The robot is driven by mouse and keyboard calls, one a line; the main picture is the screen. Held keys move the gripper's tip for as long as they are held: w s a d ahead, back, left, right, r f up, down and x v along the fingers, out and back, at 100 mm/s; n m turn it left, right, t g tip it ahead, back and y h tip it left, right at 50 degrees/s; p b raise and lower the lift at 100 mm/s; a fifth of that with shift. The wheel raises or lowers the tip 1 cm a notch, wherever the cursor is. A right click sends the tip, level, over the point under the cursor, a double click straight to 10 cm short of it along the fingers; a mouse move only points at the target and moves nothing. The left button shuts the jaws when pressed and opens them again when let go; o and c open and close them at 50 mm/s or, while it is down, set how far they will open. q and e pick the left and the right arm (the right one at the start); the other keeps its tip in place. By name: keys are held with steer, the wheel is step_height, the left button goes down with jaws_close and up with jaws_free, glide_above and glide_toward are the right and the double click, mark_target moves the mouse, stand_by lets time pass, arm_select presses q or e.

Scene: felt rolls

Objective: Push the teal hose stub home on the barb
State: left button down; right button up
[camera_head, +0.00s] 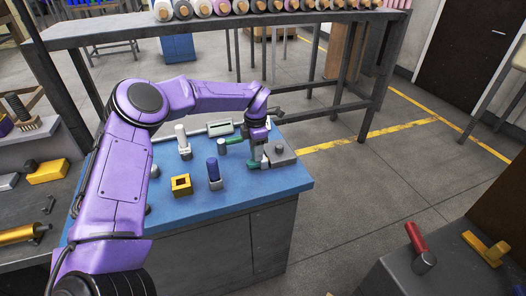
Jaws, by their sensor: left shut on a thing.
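My left arm comes in from the left, and its gripper (260,159) is low over the right part of the blue bench top. It is shut on the teal hose stub (254,153), which shows only as small teal patches between and beside the fingers. A grey block with a round knob (280,154) sits directly right of the gripper. The barb cannot be made out, and whether the stub touches it is hidden by the gripper. My right gripper is not in view.
The bench's front right corner is clear. A rack with rolls stands behind.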

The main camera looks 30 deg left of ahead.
arm_select(q)
steer(key=shift+s+d+f, duration=0.1)
steer(key=shift+d, duration=0.05)
steer(key=c, duration=0.7)
jaws_free()
steer(key=shift+f, duration=0.1)
step_height(320, 180, up, 11)
steer(key=shift+f+b, duration=0.2)
steer(key=shift+b, duration=0.6)
